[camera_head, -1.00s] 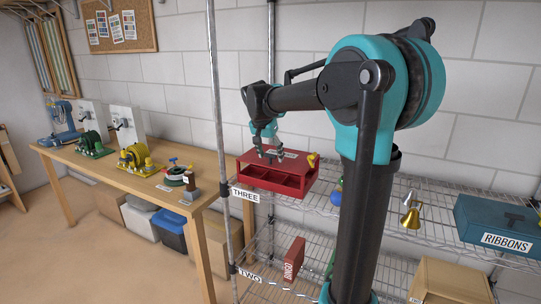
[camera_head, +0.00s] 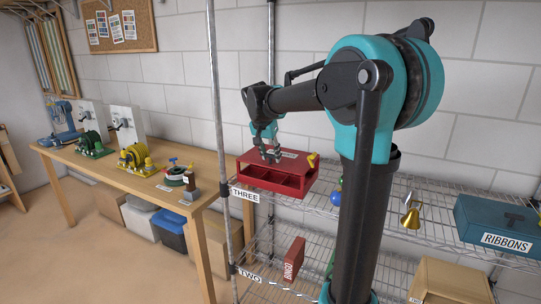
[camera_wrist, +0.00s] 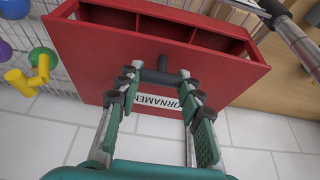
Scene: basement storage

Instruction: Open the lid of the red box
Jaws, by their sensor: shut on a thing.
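The red box (camera_head: 272,190) stands on the upper wire shelf, beside the sign THREE. Its front compartments show as open and look empty. Its flat red lid (camera_wrist: 90,80) carries a white label, partly hidden, reading ORNAMEN, and a dark handle (camera_wrist: 163,74). The lid lies level behind the compartments and leaves them uncovered; I cannot tell how far it overlaps the box. My gripper (camera_head: 271,156) reaches down onto the lid from above. In the wrist view, my gripper (camera_wrist: 160,88) has a finger on each side of the handle and is shut on it.
Yellow (camera_wrist: 30,75), green and purple ornaments are beside the box. Gold bells (camera_head: 411,217) and a blue RIBBONS box (camera_head: 497,222) are to the right. A shelf post (camera_head: 222,120) stands close on the left, before a wooden workbench (camera_head: 120,185). A white block wall is behind.

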